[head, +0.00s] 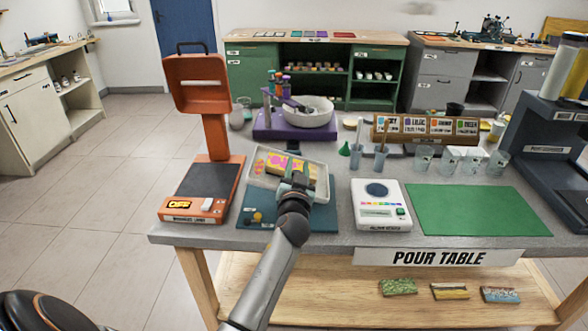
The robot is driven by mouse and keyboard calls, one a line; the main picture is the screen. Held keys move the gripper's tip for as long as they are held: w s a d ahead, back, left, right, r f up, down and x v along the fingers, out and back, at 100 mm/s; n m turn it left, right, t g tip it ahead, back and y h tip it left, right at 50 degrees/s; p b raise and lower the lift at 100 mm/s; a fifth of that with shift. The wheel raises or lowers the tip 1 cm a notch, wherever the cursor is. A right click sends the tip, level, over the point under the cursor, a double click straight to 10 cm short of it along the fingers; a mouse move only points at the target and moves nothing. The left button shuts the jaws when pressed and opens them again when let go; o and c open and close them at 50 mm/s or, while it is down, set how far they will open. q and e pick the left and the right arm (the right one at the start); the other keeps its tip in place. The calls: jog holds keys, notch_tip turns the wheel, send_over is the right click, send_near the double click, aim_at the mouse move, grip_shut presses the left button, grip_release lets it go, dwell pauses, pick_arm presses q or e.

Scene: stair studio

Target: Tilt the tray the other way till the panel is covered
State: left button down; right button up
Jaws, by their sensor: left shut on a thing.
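A pale, shallow tray (321,173) is near the middle of the pour table, above a dark blue mat. Its left end looks higher than its right end, so it seems tilted. A panel (272,164) with yellow and pink patches shows inside it. Much of the panel is visible; its near part is hidden by my gripper. My left gripper (296,183) is shut on the tray at its near side. The fingertips are hard to make out. My right gripper is not in view.
The blue mat (262,217) lies below the tray. An orange warming lamp (190,187) stands close on the left, and a white device (380,212) on the right. A purple stand with a bowl (308,112) is behind. A green mat (470,210) lies bare farther right.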

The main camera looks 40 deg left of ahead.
pick_arm(q)
jog(key=shift+w+d+m, duration=0.15)
jog(key=shift+d+m, duration=0.05)
jog(key=shift+m, duration=0.1)
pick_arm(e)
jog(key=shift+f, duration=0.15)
pick_arm(q)
jog(key=c, duration=0.6)
grip_release()
jog(key=shift+o, duration=0.2)
jog(key=shift+f, duration=0.1)
